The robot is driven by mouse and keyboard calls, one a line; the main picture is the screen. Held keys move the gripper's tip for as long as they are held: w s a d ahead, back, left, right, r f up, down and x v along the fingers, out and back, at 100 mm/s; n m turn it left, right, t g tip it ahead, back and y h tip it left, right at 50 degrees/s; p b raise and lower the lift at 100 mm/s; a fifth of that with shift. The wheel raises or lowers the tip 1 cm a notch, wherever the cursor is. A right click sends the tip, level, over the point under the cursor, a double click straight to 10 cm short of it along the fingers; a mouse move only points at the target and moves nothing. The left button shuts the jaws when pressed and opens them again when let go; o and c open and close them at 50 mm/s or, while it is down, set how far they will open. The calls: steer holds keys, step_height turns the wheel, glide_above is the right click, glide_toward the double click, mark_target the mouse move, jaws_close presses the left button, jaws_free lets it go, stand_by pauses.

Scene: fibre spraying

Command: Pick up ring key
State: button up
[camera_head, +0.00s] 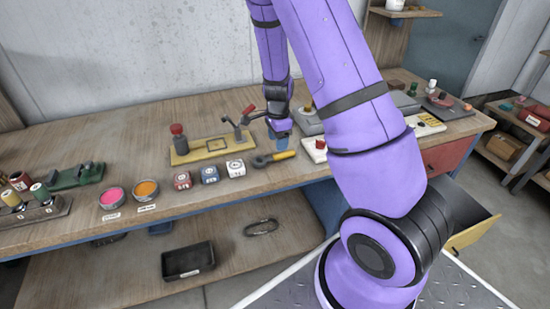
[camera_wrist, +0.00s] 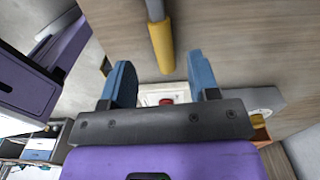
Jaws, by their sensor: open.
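The ring key (camera_head: 272,158) lies on the workbench, its dark ring end to the left and its yellow handle to the right. In the wrist view the yellow handle (camera_wrist: 162,46) and part of the grey shank show at the top centre, just ahead of the gap between the fingertips. My gripper (camera_head: 280,130) has blue fingers and appears behind the key in the head view, near the bench. In the wrist view my gripper (camera_wrist: 164,72) is open, with nothing held between its fingers. The ring end is out of the wrist view.
A yellow plate fixture (camera_head: 213,150) with a red-knobbed post and lever stands just left of the gripper. Labelled cubes (camera_head: 210,174) sit left of the key. A white block with a red button (camera_head: 315,150) is close on the right. Bare bench lies in front.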

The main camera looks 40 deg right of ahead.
mark_target(276, 154)
steer(key=shift+w+a+f, duration=0.1)
steer(key=shift+a+f, duration=0.05)
steer(key=shift+f, duration=1.5)
steer(key=shift+w+a+f, duration=0.1)
steer(key=shift+f, duration=1.55)
steer(key=shift+s, duration=0.1)
jaws_close()
